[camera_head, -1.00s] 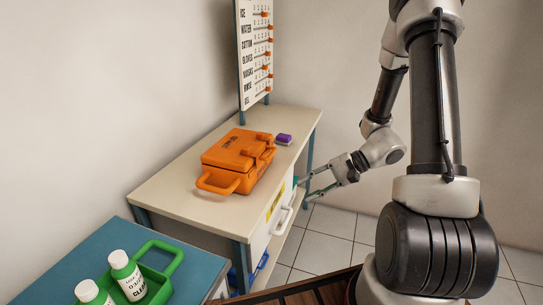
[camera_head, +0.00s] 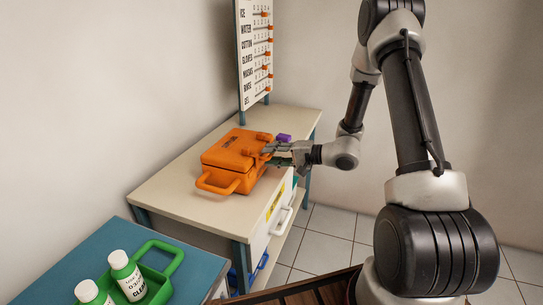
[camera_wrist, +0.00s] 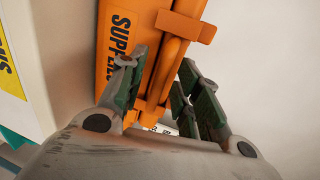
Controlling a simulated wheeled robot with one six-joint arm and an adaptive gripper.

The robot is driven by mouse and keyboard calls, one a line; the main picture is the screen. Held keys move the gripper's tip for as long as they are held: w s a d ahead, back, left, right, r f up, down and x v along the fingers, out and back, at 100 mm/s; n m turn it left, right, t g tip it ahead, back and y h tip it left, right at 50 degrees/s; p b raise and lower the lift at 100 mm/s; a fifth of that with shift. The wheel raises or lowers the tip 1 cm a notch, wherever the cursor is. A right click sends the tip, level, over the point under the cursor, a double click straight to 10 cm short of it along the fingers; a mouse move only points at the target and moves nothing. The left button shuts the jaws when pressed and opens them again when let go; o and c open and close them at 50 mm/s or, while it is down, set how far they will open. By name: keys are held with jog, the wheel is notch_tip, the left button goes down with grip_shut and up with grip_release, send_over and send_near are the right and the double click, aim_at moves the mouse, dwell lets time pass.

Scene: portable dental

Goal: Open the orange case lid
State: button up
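The orange case (camera_head: 228,156) sits on the cream table top with its lid down. Its loop handle (camera_head: 216,183) points toward the front left. In the wrist view the case (camera_wrist: 124,32) shows dark lettering, and an orange bar with a latch-like tab (camera_wrist: 187,26) runs along its side. My gripper (camera_head: 272,153) is at the right side of the case, level with its upper part. In the wrist view my gripper's fingers (camera_wrist: 160,88) are apart, with the orange bar between or just beyond them. I cannot tell whether they touch it.
A purple block (camera_head: 284,138) lies behind my gripper on the table (camera_head: 172,197). A lettered board with orange sliders (camera_head: 255,50) stands at the back. A blue table (camera_head: 50,262) at the front left holds a green carrier (camera_head: 160,273) with white bottles (camera_head: 128,275).

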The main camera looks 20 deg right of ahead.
jog(key=shift+w+a+f, duration=0.1)
jog(key=shift+w+a, duration=0.1)
jog(key=shift+a, duration=0.05)
grip_shut()
